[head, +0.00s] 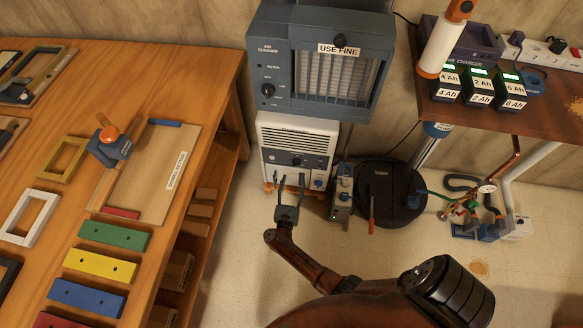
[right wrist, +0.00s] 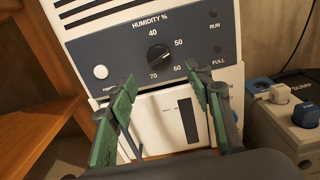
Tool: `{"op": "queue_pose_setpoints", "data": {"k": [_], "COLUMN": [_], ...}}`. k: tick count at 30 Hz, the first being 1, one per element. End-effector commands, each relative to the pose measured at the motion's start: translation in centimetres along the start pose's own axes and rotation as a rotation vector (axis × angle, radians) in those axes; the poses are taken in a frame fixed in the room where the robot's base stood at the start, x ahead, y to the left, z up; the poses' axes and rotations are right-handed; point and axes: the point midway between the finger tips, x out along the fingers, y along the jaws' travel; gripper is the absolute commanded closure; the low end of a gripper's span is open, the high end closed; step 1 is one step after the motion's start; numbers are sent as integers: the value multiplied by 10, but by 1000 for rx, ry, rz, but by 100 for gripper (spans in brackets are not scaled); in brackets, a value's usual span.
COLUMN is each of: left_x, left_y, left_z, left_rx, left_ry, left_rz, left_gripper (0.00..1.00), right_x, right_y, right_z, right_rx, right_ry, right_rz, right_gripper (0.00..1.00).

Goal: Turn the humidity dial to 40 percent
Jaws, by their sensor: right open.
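The white dehumidifier (head: 297,140) with a dark blue panel stands on the floor under the air cleaner in the head view. In the right wrist view its panel (right wrist: 105,52) reads HUMIDITY %, with 40, 50, 60 and 70 around the black humidity dial (right wrist: 159,53). The dial's pointer direction is too unclear to tell. My right gripper (head: 291,180) is open and empty in front of the dehumidifier. In the right wrist view its green-padded fingers (right wrist: 160,76) reach up toward the dial from below, apart from each other. My left gripper is out of view.
A white round button (right wrist: 100,71) sits left of the dial. The blue-grey air cleaner (head: 320,60) overhangs the dehumidifier. A wooden workbench (head: 205,75) stands left. A sump unit (head: 343,190) and a round black lid (head: 392,195) stand close to the right.

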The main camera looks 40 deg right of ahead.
Motion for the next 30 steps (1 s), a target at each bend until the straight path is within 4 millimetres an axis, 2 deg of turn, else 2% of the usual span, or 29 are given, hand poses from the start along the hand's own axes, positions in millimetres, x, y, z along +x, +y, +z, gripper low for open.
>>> {"op": "queue_pose_setpoints", "data": {"k": [9,15,26,30], "left_x": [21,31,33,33], "left_y": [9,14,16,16], "left_z": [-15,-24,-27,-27], "left_rx": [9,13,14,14], "left_ry": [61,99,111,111], "left_rz": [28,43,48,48], "left_gripper": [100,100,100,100], "right_x": [47,70,75,75], "right_y": [0,0,0,0], "right_z": [1,0,1,1], "right_rx": [3,2,3,2], "right_ry": [-4,-2,-1,-1], "right_rz": [-1,0,0,0], "right_gripper": [53,53,53,62]}}
